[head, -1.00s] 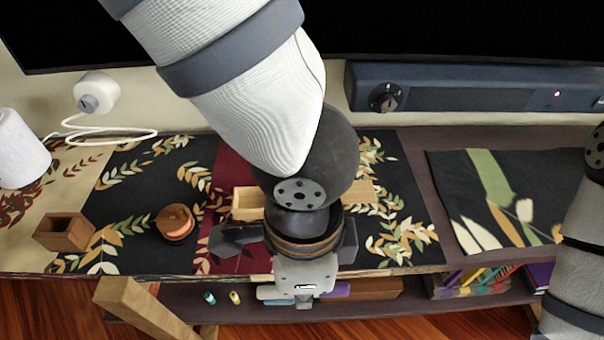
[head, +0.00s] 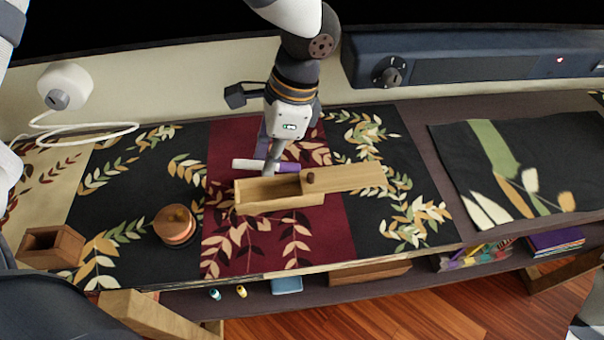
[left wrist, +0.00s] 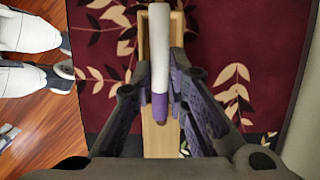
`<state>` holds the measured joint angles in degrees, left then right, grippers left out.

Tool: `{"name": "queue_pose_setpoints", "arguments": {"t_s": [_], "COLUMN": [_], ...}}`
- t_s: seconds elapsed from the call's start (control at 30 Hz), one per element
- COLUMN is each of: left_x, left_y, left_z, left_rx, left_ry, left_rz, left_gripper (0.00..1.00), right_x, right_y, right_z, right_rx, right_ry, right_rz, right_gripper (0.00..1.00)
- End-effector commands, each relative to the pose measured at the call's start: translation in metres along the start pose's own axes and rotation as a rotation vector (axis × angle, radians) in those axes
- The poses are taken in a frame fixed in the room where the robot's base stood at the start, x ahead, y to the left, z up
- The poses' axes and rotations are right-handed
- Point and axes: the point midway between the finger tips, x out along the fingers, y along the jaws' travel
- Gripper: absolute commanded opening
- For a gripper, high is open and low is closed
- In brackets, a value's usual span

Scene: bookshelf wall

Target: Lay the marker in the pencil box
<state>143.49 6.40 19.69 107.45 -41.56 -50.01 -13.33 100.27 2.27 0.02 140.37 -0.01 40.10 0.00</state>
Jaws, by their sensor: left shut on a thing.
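My left gripper (head: 272,168) is shut on the marker (head: 246,164), a white barrel with a purple end. In the head view the marker lies level, white end left and purple end right, at the back edge of the pencil box (head: 280,202). The left wrist view shows the marker (left wrist: 160,50) between the fingers, lined up lengthwise with the wooden box and over it. The gap between them is hard to judge. The box's left part is open. Its lid (head: 350,178), with a round knob, is slid to the right. My right gripper is out of view.
A round lidded pot (head: 176,226) and a small wooden holder (head: 52,246) stand left of the box on the patterned cloth. A dark device (head: 470,72) stands behind at the right. The cloth in front of the box is clear.

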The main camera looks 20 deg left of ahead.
Motion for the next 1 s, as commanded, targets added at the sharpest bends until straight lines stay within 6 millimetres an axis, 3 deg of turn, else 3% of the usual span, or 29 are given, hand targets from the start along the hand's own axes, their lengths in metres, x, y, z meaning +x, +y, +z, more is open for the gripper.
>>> {"name": "queue_pose_setpoints", "arguments": {"t_s": [0.43,0.6,1.0], "left_x": [0.041,0.052,0.06], "left_y": [-0.002,-0.003,-0.003], "left_z": [-0.009,-0.013,-0.016], "left_rx": [-0.002,-0.005,-0.005], "left_ry": [-0.01,-0.009,-0.005], "left_rz": [0.008,0.003,0.0], "left_gripper": [0.0,0.0,0.0], "right_x": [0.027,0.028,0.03], "right_y": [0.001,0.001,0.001], "right_z": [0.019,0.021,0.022], "right_rx": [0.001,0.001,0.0], "right_ry": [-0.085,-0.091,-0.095], "right_rz": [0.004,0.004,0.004], "right_gripper": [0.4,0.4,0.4]}}
